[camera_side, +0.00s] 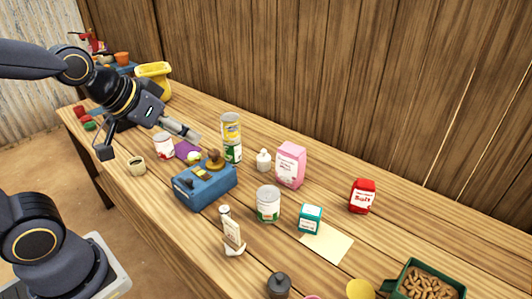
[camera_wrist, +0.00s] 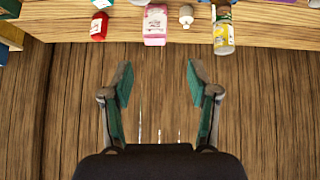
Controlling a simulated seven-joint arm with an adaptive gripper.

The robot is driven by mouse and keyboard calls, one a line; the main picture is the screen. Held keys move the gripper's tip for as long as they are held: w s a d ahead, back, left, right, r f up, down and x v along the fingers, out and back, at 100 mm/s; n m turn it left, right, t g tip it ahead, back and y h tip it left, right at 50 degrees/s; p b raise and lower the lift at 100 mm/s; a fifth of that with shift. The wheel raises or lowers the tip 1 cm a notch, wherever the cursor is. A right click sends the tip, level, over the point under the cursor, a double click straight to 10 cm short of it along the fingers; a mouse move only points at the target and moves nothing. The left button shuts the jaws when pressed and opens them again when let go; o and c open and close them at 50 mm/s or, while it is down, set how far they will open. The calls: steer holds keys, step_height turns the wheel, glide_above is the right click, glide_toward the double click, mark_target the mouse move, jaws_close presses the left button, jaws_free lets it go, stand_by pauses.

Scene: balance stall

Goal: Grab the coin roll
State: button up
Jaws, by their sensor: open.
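I cannot tell for sure which thing is the coin roll. A small upright pale cylinder (camera_side: 224,211) stands in front of the blue balance box (camera_side: 207,188), beside a cream card-like piece (camera_side: 232,232) on a white base, but its identity is unclear at this size. My gripper (camera_side: 190,132) is above the left part of the table in the side view. In the wrist view my gripper (camera_wrist: 160,80) is open, with nothing between its green-padded fingers. The wrist view shows mostly the wooden wall behind the table, with no clear coin roll.
Around the balance stand a stacked yellow-and-green can pair (camera_side: 231,138), a pink box (camera_side: 291,164), a white bottle (camera_side: 263,161), a labelled can (camera_side: 268,204), a teal box (camera_side: 310,218) and a red salt pack (camera_side: 362,196). A green tray (camera_side: 393,284) of peanuts is front right. The table's right rear is clear.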

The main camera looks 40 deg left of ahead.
steer(key=w+f+g, duration=0.1)
steer(key=w+f, duration=0.3)
steer(key=f, duration=0.6)
steer(key=g, duration=0.3)
glide_toward(222, 210)
steer(key=shift+t+y, duration=0.3)
steer(key=x, duration=1.1)
steer(key=shift+s+d+f, duration=0.2)
steer(key=shift+d+f, duration=0.05)
steer(key=shift+f, duration=0.25)
steer(key=shift+c, duration=0.4)
jaws_close()
